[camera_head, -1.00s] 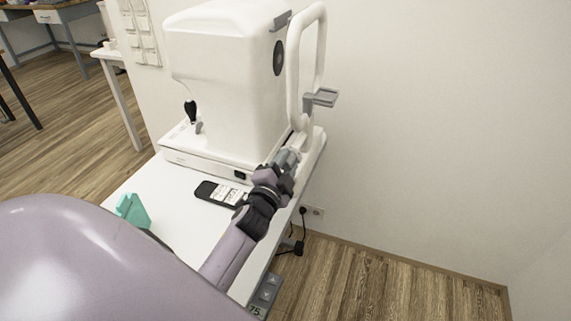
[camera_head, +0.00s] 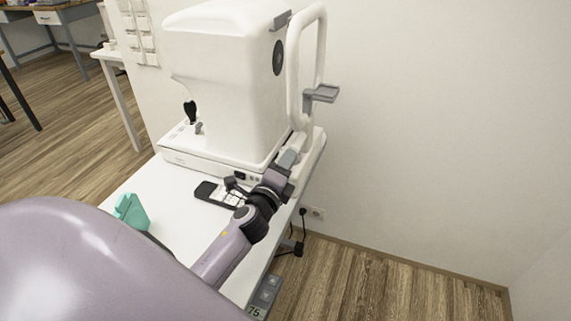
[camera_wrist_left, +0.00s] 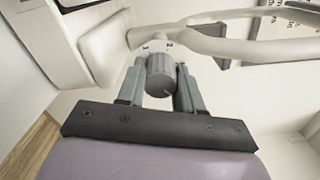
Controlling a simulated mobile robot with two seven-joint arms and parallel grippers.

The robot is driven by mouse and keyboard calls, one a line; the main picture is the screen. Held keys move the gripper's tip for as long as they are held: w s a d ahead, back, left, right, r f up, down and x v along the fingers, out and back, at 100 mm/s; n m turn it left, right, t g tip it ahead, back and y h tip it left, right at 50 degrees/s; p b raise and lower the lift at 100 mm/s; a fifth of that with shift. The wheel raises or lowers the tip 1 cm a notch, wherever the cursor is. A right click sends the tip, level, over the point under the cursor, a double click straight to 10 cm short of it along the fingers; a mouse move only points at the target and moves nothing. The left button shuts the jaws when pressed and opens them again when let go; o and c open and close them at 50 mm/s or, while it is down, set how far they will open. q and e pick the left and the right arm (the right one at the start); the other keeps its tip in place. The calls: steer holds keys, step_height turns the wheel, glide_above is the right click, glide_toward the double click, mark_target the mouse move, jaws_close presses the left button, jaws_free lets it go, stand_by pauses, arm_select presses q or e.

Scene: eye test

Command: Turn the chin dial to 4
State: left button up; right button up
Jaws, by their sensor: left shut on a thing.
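The chin dial (camera_wrist_left: 159,75) is a grey ribbed knob on the white frame of the eye test machine (camera_head: 222,85). In the left wrist view it sits between the two fingers of my left gripper (camera_wrist_left: 160,68), which is shut on it. In the head view my left gripper (camera_head: 288,160) reaches the lower part of the white frame, below the grey chin rest (camera_head: 322,93). There the gripper and frame mostly hide the dial. My right gripper is not in view.
The machine stands on a white table (camera_head: 178,222). A black device with a light face (camera_head: 207,190) lies beside my left wrist. A teal object (camera_head: 130,212) stands at the table's left. A control panel (camera_head: 266,292) is on the front edge. A wall socket (camera_head: 317,213) is behind.

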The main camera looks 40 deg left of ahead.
arm_select(q)
steer(key=shift+r+m, duration=0.15)
steer(key=shift+m, duration=0.25)
steer(key=shift+a, duration=0.1)
steer(key=o, duration=1)
steer(key=shift+w, duration=0.1)
steer(key=shift+o, duration=0.2)
steer(key=shift+s, duration=0.25)
steer(key=v, duration=0.6)
steer(key=shift+s+d+b, duration=0.25)
steer(key=shift+s+b, duration=0.1)
